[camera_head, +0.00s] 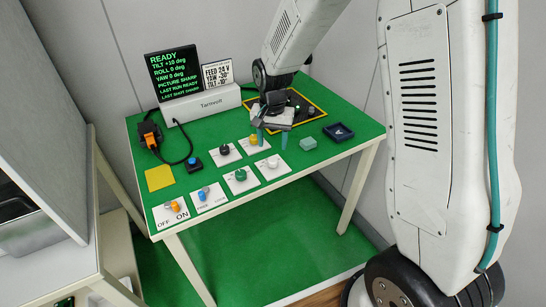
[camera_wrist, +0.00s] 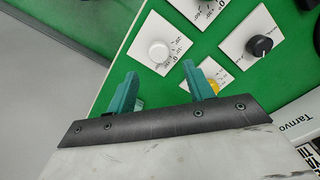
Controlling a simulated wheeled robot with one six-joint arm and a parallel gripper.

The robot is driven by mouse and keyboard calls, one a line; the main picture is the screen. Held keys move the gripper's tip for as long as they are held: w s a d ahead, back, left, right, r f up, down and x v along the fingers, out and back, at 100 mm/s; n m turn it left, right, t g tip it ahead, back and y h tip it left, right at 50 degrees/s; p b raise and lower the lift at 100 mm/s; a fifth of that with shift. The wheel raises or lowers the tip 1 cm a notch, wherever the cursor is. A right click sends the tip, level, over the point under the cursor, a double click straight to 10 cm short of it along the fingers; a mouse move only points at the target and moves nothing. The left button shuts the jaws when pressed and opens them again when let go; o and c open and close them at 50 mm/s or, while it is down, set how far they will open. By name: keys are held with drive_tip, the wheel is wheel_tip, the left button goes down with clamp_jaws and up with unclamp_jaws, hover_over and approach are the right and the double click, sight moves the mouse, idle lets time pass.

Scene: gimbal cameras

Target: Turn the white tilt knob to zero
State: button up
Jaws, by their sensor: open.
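The white tilt knob (camera_head: 272,163) sits on a white square dial plate at the right of the front knob group on the green table. In the wrist view the white knob (camera_wrist: 159,50) stands beyond my fingertips, roughly centred between them, with printed scale marks beside it. My gripper (camera_head: 272,137) is open and empty, pointing down above the table, behind the white knob in the head view. In the wrist view my gripper (camera_wrist: 163,82) has two teal fingers spread wide, apart from the knob. The black display (camera_head: 173,76) reads READY, with a tilt of about +10 deg, roll 0 and yaw 0.
Close by are a yellow knob (camera_wrist: 213,84), partly hidden by a finger, a black knob (camera_wrist: 260,46) and a green knob (camera_head: 240,175). Switches (camera_head: 174,206) line the front left.

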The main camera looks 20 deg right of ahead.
sight(273, 159)
wheel_tip(273, 159, down, 7)
drive_tip(key=shift+r, duration=0.1)
idle(0.3)
drive_tip(key=c, duration=1)
